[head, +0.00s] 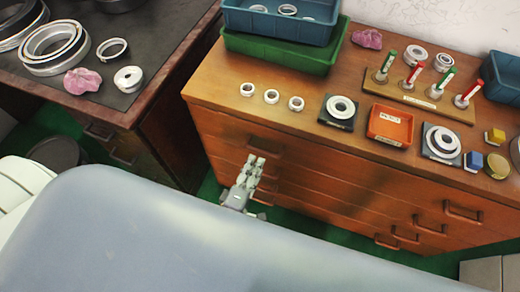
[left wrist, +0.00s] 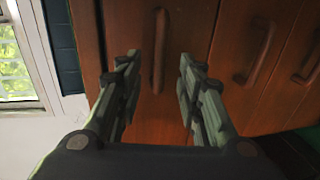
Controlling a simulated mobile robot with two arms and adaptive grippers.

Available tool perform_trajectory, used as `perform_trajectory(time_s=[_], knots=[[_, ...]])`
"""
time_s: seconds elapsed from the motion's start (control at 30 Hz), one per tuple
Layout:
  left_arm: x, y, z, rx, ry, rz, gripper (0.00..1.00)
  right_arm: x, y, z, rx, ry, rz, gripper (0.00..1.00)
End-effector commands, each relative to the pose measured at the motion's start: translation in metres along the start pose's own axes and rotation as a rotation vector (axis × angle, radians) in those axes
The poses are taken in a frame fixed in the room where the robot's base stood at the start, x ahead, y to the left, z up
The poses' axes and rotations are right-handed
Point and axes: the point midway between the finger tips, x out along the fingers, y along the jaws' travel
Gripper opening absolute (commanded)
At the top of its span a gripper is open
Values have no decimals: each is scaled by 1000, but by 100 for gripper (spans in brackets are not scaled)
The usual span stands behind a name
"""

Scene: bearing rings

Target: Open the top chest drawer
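The wooden chest (head: 350,190) stands at the right of the head view, with several drawers in its front. The top drawer's front (left wrist: 130,25) looks flush with the chest in the left wrist view. Its bar handle (left wrist: 158,50) shows ahead of my left gripper, lying in line with the gap between the fingers. My right gripper is not in view.
Green and blue bins (head: 280,50), bearing rings, an orange tray (head: 390,126) and red and green-topped posts stand on the chest top. A dark-topped desk (head: 140,95) with rings stands to the left. Green floor shows between the two.

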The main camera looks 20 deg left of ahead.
Motion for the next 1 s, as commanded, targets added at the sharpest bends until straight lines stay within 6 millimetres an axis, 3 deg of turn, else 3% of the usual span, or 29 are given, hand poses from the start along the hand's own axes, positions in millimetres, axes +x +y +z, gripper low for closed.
perform_trajectory(time_s=[0.2,0.4,0.83,1.0], knots=[[42,1,0,3,0,1,35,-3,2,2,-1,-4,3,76],[67,0,0,3,0,0,35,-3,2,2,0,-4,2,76],[76,-1,0,3,-1,-1,35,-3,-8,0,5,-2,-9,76],[75,-1,0,3,-1,-1,0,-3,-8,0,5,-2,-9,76]])
